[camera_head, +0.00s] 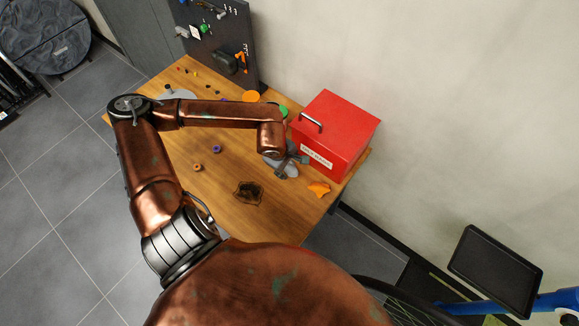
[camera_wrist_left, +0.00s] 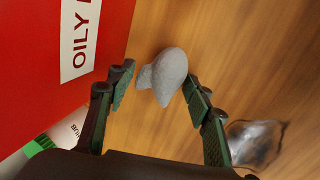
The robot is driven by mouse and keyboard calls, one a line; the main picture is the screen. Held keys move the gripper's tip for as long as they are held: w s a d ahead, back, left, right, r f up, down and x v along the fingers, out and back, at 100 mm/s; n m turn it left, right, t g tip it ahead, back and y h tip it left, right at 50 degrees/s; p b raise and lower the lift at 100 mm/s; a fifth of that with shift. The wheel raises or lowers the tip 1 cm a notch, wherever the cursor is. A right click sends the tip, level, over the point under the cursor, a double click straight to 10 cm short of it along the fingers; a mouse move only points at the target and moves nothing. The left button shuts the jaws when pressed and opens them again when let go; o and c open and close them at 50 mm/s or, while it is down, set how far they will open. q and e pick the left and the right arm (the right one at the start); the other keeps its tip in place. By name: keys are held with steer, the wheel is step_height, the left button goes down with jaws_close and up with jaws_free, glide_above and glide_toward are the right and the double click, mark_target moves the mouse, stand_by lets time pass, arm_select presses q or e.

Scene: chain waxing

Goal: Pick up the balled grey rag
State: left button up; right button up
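The balled grey rag (camera_wrist_left: 163,77) is a rounded grey lump on the wooden table, close to the red box. In the head view the rag (camera_head: 290,171) shows partly, beside and under my left gripper (camera_head: 287,161). In the left wrist view my left gripper (camera_wrist_left: 158,93) is open. Its two fingers stand on either side of the rag. A gap shows between the left-hand finger and the rag, while the right-hand finger overlaps the rag's edge in the picture. I cannot tell whether it touches. My right gripper is not in view.
The red box (camera_head: 338,130) with a handle stands right beside the gripper. An orange rag (camera_head: 318,189) lies near the table's right edge. A dark stain (camera_head: 248,194) marks the table (camera_head: 217,212). A green-capped white bottle (camera_wrist_left: 68,130) is close to the box.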

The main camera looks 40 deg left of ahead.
arm_select(q)
steer(key=c, duration=0.7)
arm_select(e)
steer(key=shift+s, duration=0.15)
arm_select(q)
steer(key=shift+r, duration=0.1)
